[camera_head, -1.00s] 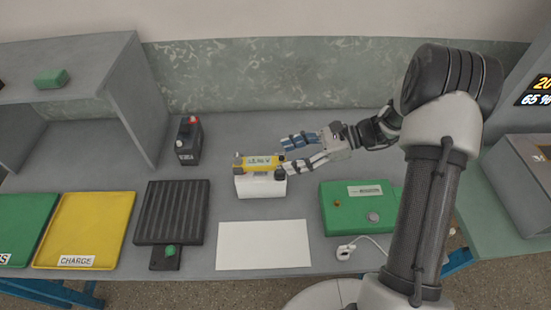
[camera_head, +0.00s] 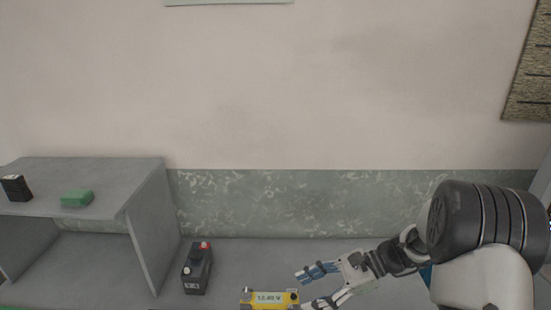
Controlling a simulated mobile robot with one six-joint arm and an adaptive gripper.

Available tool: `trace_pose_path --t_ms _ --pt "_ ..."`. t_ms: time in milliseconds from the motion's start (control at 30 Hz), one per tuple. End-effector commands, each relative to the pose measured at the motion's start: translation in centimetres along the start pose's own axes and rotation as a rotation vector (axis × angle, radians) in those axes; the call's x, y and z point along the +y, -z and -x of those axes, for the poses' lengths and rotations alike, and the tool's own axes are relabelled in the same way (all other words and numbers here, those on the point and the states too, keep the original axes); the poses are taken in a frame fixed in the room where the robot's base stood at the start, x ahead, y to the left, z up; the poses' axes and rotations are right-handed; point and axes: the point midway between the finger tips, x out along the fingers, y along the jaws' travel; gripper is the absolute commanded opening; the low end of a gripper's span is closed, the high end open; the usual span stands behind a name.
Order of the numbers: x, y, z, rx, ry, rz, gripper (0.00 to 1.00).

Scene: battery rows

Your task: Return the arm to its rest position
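My gripper (camera_head: 318,288) is at the lower right of the head view, with its fingers pointing left. Its fingers are spread apart and nothing shows between them. A yellow meter with a small display (camera_head: 269,298) stands just left of the fingers, cut off by the bottom edge. The lower fingertip is close to its right end; I cannot tell whether they touch. My arm reaches in from the right.
A dark battery with a red terminal (camera_head: 197,269) stands on the grey bench (camera_head: 228,262). A grey shelf (camera_head: 120,180) at the left holds a green block (camera_head: 77,198) and a black battery (camera_head: 16,188). The wall is close behind the bench.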

Motion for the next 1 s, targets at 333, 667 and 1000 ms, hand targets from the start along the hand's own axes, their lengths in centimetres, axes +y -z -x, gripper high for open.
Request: trace_pose_path --t_ms 333,667,1000 --pt "8.8 -9.6 2.8 0.401 -0.233 0.546 0.56" --pt "17.3 -13.1 6.5 0.782 -0.434 1.071 0.56" --pt "21.7 -13.3 9.7 1.074 -0.574 1.439 0.56"
